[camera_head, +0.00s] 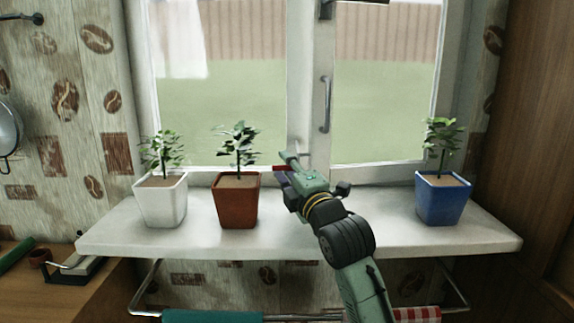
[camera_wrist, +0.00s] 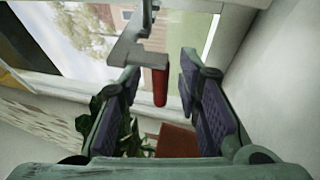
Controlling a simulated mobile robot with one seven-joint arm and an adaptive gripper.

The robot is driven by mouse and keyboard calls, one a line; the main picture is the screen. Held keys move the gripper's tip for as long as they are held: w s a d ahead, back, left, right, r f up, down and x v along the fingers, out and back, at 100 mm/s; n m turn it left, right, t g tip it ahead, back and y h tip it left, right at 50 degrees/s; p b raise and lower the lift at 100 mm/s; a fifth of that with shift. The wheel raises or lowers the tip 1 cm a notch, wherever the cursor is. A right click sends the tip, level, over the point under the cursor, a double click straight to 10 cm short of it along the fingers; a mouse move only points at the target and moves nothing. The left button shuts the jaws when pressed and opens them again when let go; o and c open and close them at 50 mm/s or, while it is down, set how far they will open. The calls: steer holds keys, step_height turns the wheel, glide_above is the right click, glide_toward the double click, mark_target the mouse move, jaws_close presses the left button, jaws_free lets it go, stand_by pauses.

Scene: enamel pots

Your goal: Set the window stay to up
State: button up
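The window stay shows in the wrist view as a grey metal arm with a red grip (camera_wrist: 160,86). The red grip lies in the gap between my gripper's two fingers, with space seen on both sides. In the head view only a short red piece (camera_head: 279,168) shows, just left of my gripper (camera_head: 287,165), low at the middle of the window; my gripper hides the rest. In the wrist view my gripper (camera_wrist: 160,84) is open, with dark padded fingers apart. Whether the grip is fully inside the fingers' reach I cannot tell.
A white pot (camera_head: 160,205), a brown pot (camera_head: 237,205) and a blue pot (camera_head: 443,203) with plants stand on the white sill (camera_head: 300,238). The brown pot is close left of my gripper. A window handle (camera_head: 325,105) is above. The sill right of my arm is clear up to the blue pot.

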jaws_close()
stand_by(0.4)
stand_by(0.6)
